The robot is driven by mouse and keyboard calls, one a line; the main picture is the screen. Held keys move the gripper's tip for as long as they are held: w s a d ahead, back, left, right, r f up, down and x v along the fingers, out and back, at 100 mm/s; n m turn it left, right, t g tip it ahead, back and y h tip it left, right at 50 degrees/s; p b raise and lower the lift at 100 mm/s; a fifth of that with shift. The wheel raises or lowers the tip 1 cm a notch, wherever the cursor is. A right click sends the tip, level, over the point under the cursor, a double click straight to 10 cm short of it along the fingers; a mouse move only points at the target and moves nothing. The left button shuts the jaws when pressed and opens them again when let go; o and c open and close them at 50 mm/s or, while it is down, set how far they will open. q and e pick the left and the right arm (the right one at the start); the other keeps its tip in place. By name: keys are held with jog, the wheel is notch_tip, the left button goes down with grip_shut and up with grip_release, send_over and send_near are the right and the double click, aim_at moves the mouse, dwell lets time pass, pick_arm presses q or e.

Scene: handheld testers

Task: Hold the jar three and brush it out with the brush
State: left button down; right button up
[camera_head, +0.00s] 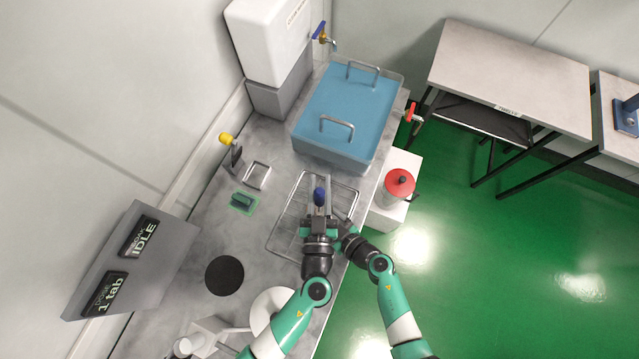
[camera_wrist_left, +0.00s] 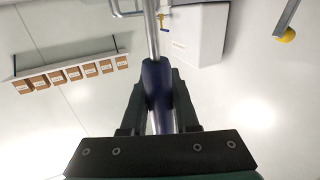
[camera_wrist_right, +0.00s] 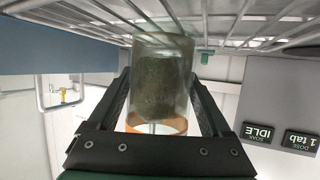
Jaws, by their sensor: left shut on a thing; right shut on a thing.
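My left gripper (camera_head: 319,212) is shut on the blue handle of the brush (camera_head: 319,195), above the wire rack. In the left wrist view the blue handle (camera_wrist_left: 157,80) sits between the fingers, and a thin metal shaft runs up from it. My right gripper (camera_head: 345,232) is close beside the left one, low over the rack's right side. In the right wrist view its fingers are shut on a glass jar (camera_wrist_right: 163,75) with a murky brown-grey inside and an orange band at one end. The brush's bristle end is not clearly visible; I cannot tell whether it is inside the jar.
The wire rack (camera_head: 283,222) lies on the grey counter. A blue lidded bath (camera_head: 345,105) stands behind it. A red-lidded pot (camera_head: 398,185) stands to the right. A black disc (camera_head: 224,275) and a green holder (camera_head: 243,202) are left, near display panels (camera_head: 135,250).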

aim_at(320, 188)
pick_arm(q)
jog(key=shift+r, duration=0.1)
jog(key=shift+r, duration=2.45)
jog(key=shift+f, duration=0.1)
notch_tip(320, 188, down, 5)
jog(key=shift+r, duration=0.1)
jog(key=shift+r, duration=2.5)
